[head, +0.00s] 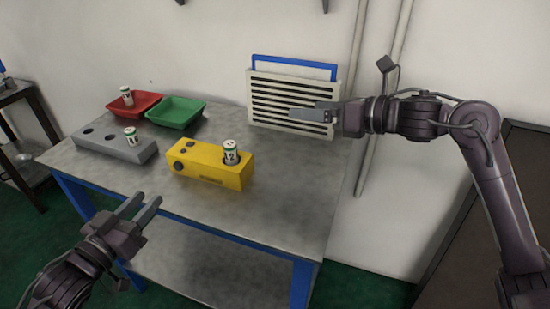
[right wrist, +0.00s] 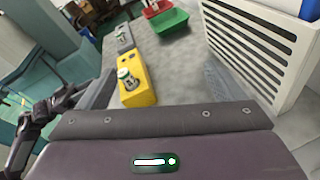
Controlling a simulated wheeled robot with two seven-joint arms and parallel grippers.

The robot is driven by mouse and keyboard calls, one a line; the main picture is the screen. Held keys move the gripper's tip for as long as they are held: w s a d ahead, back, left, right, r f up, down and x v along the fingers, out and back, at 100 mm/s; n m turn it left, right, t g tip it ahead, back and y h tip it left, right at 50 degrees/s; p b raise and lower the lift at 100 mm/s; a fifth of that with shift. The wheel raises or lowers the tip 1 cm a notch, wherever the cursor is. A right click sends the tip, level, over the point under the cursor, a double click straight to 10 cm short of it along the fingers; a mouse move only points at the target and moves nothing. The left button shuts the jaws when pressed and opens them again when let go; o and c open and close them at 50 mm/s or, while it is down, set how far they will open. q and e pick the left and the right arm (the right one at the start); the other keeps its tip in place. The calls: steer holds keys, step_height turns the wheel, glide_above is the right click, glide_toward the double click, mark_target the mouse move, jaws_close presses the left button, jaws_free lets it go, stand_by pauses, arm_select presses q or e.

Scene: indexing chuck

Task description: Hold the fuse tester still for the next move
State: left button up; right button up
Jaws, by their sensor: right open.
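The yellow fuse tester (head: 207,172) stands on the workbench, with dark knobs at its left end. A white-and-green fuse (head: 231,153) stands upright in the socket at its right end. The tester also shows in the right wrist view (right wrist: 141,92), with the fuse (right wrist: 130,82) in it. My left gripper (head: 147,199) is open and empty, in front of the bench's front edge, to the lower left of the tester and apart from it. My right gripper (head: 295,113) is open and empty, above the bench's right part in front of the slatted rack, away from the tester.
A grey block (head: 110,147) with round holes holds another fuse (head: 131,137). Behind it are a red bin (head: 146,102) with a fuse (head: 127,96) and an empty green bin (head: 176,112). A white slatted rack (head: 262,100) stands at the back. The bench's front right is clear.

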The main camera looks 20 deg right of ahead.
mark_target(246, 163)
steer(key=a+f+n+g, duration=0.1)
steer(key=a+f+n, duration=0.1)
steer(key=a+f, duration=0.1)
steer(key=s+a+f+n+g, duration=0.1)
steer(key=a+f, duration=0.2)
steer(key=s+a+f+n+g, duration=0.1)
steer(key=a+f+n, duration=0.1)
steer(key=a+f, duration=0.1)
steer(key=shift+s+a+n, duration=0.1)
steer(key=shift+a+n, duration=0.05)
steer(key=shift+n, duration=0.15)
steer(key=shift+g, duration=0.3)
steer(key=x, duration=0.7)
steer(key=shift+a, duration=0.35)
steer(key=c, duration=1.2)
arm_select(q)
jaws_close()
stand_by(0.6)
